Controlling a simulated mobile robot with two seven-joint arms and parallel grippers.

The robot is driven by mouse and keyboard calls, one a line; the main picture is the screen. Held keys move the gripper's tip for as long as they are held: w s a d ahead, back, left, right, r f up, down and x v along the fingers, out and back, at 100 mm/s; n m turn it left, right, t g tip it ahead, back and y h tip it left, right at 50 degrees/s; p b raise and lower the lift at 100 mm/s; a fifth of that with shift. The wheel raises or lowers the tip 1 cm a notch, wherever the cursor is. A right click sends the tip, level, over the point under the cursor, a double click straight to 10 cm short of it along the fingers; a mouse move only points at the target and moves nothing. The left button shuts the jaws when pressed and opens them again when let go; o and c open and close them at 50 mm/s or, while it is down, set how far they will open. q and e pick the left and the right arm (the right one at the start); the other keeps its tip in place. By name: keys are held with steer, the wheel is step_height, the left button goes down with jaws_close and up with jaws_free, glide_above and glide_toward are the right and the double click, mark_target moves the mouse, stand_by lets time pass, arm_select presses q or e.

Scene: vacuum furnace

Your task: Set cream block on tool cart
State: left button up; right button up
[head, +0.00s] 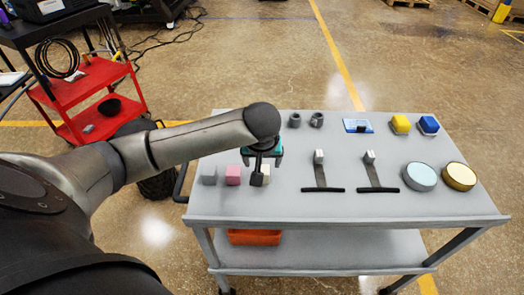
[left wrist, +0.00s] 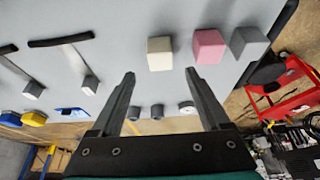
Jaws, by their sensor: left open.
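The cream block (head: 267,172) stands on the top of a grey wheeled cart (head: 330,210), partly behind my left gripper in the head view. It shows whole in the left wrist view (left wrist: 160,53), just beyond the fingertips. My left gripper (head: 259,178) points down over the cart top beside the cream block. In the left wrist view the open fingers (left wrist: 159,74) are apart with nothing between their tips. I cannot tell the exact height above the cart top. My right gripper is not in view.
A pink block (head: 233,175) and a grey block (head: 209,175) stand left of the cream one. Two dark strips with small white blocks, two round tins, and yellow and blue pieces fill the right. A red shelved cart (head: 95,95) stands at the left. An orange bin (head: 254,237) is below.

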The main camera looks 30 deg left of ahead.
arm_select(q)
steer(key=shift+p+v, duration=0.35)
steer(key=shift+v, duration=1.8)
